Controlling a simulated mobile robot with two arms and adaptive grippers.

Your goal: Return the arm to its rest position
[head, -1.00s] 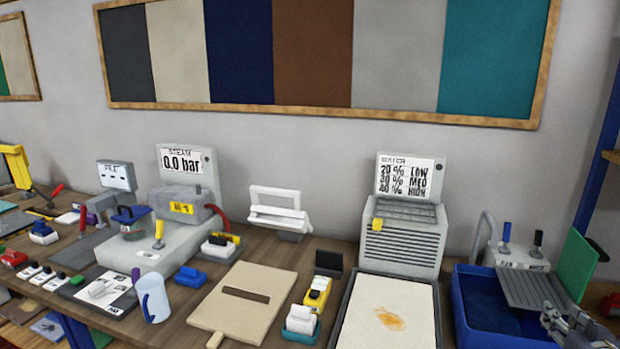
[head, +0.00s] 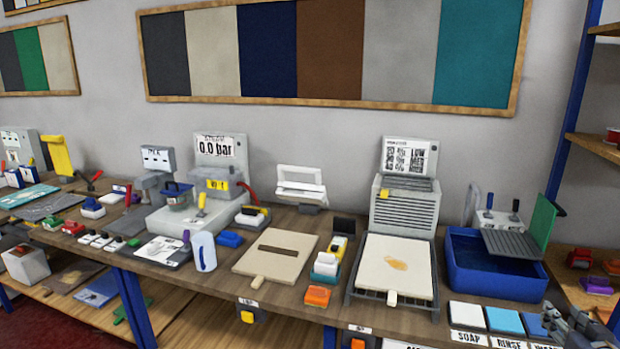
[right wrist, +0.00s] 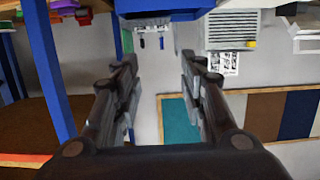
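My right gripper (head: 578,330) shows at the bottom right corner of the head view, in front of the bench by the labelled sponges. In the right wrist view its two fingers (right wrist: 158,85) stand apart with nothing between them. That view is upside down, with the blue basin, the grey vent unit and the wall board beyond the fingers. My left gripper is in neither view.
A blue basin (head: 468,282) with a grey rack stands at the right of the bench. A stained sample on a tray (head: 435,305), a beige board (head: 300,245) and a steam unit (head: 160,222) stand leftward. Shelves (head: 590,140) rise at the right.

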